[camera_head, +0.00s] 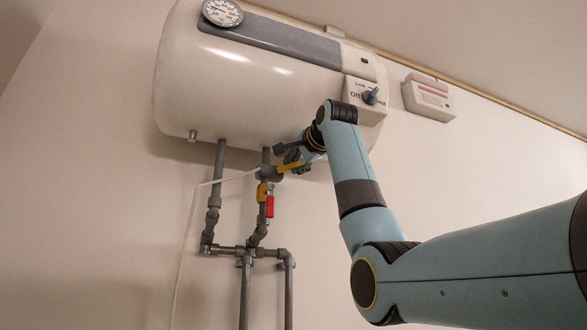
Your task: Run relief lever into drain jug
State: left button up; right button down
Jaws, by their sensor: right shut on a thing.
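The relief lever (290,167) is a yellow handle sticking out to the right of a grey valve (270,173) on the pipe under the water heater. My right gripper (293,158) is at the lever, shut on it; its fingers are small and partly hidden by my own wrist. A thin pale tube (194,230) runs left from the valve and then down the wall, leaving the picture at the bottom. The drain jug is not in view. My left gripper is not in view.
The white water heater (190,85) hangs above, with a round gauge (222,12) and a control knob (371,96). A red handle (270,206) sits on the pipe below the valve. Grey pipes (245,290) run down. A white box (429,97) is on the wall at right.

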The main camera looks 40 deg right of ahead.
jog(key=m+b, duration=0.1)
jog(key=f+m+b, duration=0.1)
jog(key=m, duration=0.1)
jog(key=f+m+b, duration=0.1)
jog(key=m, duration=0.1)
jog(key=shift+d, duration=0.25)
jog(key=shift+m+b, duration=0.3)
jog(key=shift+b, duration=0.05)
jog(key=c, duration=1.5)
grip_release()
jog(key=shift+c, duration=0.2)
jog(key=v, duration=1.2)
